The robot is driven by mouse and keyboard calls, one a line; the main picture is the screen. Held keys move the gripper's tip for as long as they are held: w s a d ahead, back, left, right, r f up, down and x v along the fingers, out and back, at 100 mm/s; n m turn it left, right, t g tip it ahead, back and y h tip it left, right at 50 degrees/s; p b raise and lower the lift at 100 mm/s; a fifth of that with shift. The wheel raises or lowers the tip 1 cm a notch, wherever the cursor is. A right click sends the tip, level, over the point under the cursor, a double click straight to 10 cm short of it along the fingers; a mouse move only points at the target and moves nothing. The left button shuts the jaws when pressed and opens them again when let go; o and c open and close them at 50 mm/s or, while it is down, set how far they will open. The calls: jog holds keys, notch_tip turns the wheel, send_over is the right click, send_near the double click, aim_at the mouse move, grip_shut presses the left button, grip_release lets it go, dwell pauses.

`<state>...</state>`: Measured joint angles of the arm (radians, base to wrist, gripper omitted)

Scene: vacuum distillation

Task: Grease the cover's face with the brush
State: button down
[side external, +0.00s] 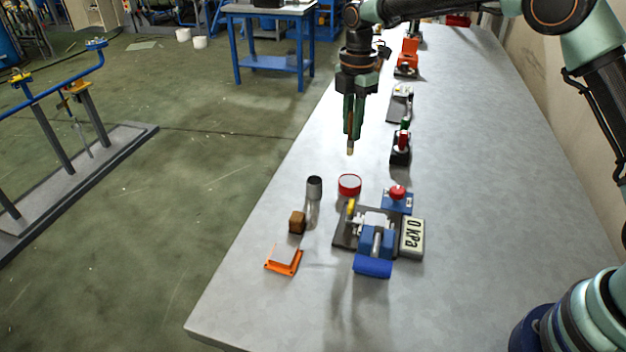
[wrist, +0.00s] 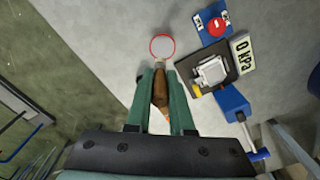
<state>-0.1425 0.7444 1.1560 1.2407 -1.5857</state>
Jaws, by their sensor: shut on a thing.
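My gripper (side external: 353,134) points down above the table and is shut on a brush (side external: 350,148), with the pale tip hanging below the fingers. In the wrist view the brown brush (wrist: 161,92) lies between the green fingers of my gripper (wrist: 161,73). A round, grey-faced disc with a red rim (side external: 349,185), which looks like the cover, lies on the table; it also shows in the wrist view (wrist: 162,47) just beyond the brush tip. The brush appears apart from it. I cannot tell whether there is grease on the brush or disc.
A dark-topped grey cup (side external: 314,187) stands left of the disc. A brown block (side external: 297,222) and an orange stand (side external: 283,262) are nearer. A blue-and-grey fixture (side external: 373,240), a 0 kPa display (side external: 411,238) and a red button box (side external: 397,198) stand right.

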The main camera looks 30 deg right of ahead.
jog(key=shift+s+d+f, duration=0.25)
jog(key=shift+f, duration=3.05)
jog(key=shift+f, duration=0.65)
jog(key=shift+r, duration=3.6)
